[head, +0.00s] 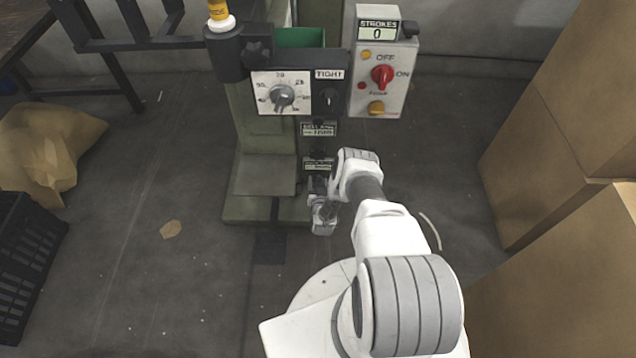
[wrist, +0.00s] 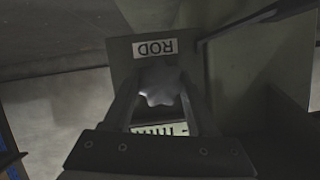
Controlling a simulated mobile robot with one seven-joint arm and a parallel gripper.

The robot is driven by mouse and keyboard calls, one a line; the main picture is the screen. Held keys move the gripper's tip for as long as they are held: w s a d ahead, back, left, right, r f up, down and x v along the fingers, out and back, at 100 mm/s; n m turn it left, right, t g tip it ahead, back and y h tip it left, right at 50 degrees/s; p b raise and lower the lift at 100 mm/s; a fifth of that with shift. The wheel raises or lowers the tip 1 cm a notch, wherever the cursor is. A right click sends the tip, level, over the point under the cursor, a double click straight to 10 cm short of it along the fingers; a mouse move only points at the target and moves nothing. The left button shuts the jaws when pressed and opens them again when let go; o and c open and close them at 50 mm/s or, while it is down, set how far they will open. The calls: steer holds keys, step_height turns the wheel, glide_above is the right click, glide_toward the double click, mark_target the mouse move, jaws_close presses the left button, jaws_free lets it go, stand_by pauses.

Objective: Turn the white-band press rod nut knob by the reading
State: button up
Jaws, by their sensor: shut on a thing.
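In the wrist view, a pale lobed knob (wrist: 160,84) sits just below a plate marked ROD (wrist: 155,48), which reads upside down. My gripper (wrist: 158,98) has one finger on each side of the knob and is shut on it. Part of a white scale with dark marks (wrist: 160,129) shows between the fingers; its numbers and pointer cannot be read. In the head view, my gripper (head: 321,212) is low at the front of the green press (head: 262,165). The knob cannot be made out there. A white band (head: 222,24) shows under a yellow piece at the press's top left.
The press carries a dial (head: 281,93), a TIGHT panel (head: 329,92) and a STROKES box reading 0 (head: 380,70). Cardboard boxes (head: 560,120) stand on the right. A sack (head: 48,150) and a black crate (head: 28,262) lie left. The floor between is mostly clear.

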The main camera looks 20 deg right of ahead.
steer(key=shift+m+t+y, duration=0.3)
steer(key=shift+m+y, duration=0.3)
steer(key=shift+m, duration=0.5)
steer(key=o, duration=1.4)
steer(key=shift+c, duration=0.2)
steer(key=shift+s+r, duration=0.1)
steer(key=shift+s, duration=0.15)
